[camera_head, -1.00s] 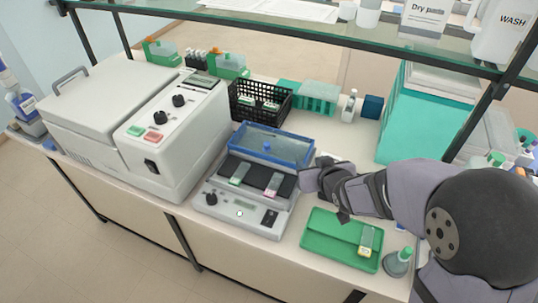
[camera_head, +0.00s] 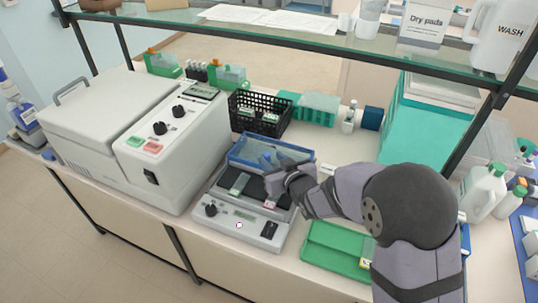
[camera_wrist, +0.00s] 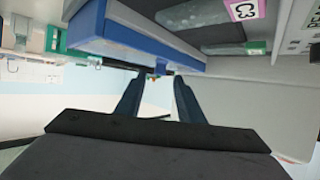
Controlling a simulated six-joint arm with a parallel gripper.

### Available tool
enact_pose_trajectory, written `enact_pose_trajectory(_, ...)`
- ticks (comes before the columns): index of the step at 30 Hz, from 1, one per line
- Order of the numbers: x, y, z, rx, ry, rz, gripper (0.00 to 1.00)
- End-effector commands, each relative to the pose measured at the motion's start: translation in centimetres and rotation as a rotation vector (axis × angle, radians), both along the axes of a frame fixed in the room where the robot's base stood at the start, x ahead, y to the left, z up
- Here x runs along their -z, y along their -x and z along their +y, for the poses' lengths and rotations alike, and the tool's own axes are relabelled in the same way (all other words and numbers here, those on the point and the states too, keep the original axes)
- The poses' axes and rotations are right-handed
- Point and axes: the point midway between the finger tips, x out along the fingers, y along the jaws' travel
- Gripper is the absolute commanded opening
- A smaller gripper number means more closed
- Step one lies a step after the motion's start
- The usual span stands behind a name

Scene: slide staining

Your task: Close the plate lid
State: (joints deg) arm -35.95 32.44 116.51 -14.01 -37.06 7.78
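The plate is a light grey device (camera_head: 222,222) with a dark heating surface on top. Its blue-framed clear lid (camera_head: 240,158) stands raised at the back; the blue frame also shows in the wrist view (camera_wrist: 140,38). Two slides lie on the dark surface: one with a green label (camera_head: 234,194), one with a pink label (camera_wrist: 243,9) reading C3. My gripper (camera_head: 268,165) is over the plate's right part, close to the lid. In the wrist view its two fingers (camera_wrist: 158,82) are apart, tips close to the lid's blue edge. Contact cannot be told.
A large white machine (camera_head: 180,140) stands directly left of the plate. A black basket (camera_head: 258,118) is behind the lid. A green tray (camera_head: 335,250) lies to the right, partly hidden by my arm. A glass shelf (camera_head: 300,38) spans above the bench.

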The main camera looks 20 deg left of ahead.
Motion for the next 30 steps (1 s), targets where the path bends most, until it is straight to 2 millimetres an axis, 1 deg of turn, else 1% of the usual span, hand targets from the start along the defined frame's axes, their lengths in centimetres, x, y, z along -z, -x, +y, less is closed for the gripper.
enact_pose_trajectory(3,0.4,-0.8,0.9,0.0,0.001,0.001,0.35)
enact_pose_trajectory(9,1.0,-1.7,1.8,0.0,0.001,0.001,0.35)
enact_pose_trajectory(22,1.3,-2.1,2.1,0.0,0.001,0.001,0.35)
enact_pose_trajectory(23,1.3,-2.1,2.1,0.0,0.001,0.001,0.27)
enact_pose_trajectory(24,1.3,-2.1,2.1,0.0,0.001,0.001,0.18)
enact_pose_trajectory(26,1.3,-2.1,2.1,0.0,0.001,0.001,0.04)
enact_pose_trajectory(27,1.3,-2.1,2.1,0.0,0.001,0.001,0.0)
enact_pose_trajectory(30,1.3,-2.1,2.1,0.0,0.001,0.001,0.0)
